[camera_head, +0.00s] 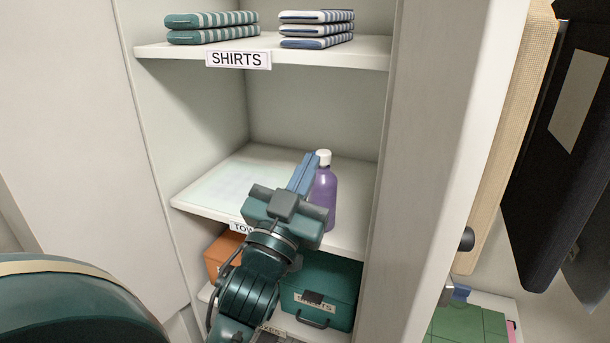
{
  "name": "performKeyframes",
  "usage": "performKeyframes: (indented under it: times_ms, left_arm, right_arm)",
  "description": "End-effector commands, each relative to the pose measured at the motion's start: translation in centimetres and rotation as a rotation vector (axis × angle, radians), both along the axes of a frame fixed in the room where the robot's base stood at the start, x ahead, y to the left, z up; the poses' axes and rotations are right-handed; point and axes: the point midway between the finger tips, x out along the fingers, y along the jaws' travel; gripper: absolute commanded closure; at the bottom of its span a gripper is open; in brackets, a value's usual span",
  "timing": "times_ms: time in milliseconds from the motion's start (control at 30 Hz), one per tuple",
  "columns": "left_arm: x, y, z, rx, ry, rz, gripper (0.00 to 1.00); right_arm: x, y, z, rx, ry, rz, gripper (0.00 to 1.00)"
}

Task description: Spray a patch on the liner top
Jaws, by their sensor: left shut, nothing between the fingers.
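My left gripper (303,170) reaches up from the lower middle to the middle shelf (348,236). Its blue fingers are shut, with nothing between them. A purple bottle with a white cap (324,195) stands upright on this shelf, just right of the fingers, which partly cover its left side. I cannot tell whether they touch it. A pale, faint flat sheet (222,184), perhaps the liner, lies on the shelf left of the gripper. I see no spray bottle that I can make out for certain. My right gripper is not in view.
Folded striped shirts (212,27) lie on the upper shelf, labelled SHIRTS (238,59). Below are an orange box (218,252) and a dark green case (338,285). The cabinet's side panel (440,150) bounds the right. Dark hanging items (555,160) are beyond it.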

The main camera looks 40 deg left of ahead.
Motion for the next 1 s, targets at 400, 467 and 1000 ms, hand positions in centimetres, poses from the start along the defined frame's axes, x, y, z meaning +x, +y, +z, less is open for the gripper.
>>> performKeyframes:
  times_ms: [400, 467, 1000]
  left_arm:
    - [6.4, 1.4, 1.5, -0.003, 0.007, 0.001, 1.00]
    - [6.5, 1.5, 0.7, -0.002, 0.006, 0.000, 1.00]
    - [6.6, 1.8, -0.7, -0.001, 0.001, 0.000, 1.00]
  right_arm:
    - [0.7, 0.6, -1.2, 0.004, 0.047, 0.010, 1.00]
    - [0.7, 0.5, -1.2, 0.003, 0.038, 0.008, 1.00]
    - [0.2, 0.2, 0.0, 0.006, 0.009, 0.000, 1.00]
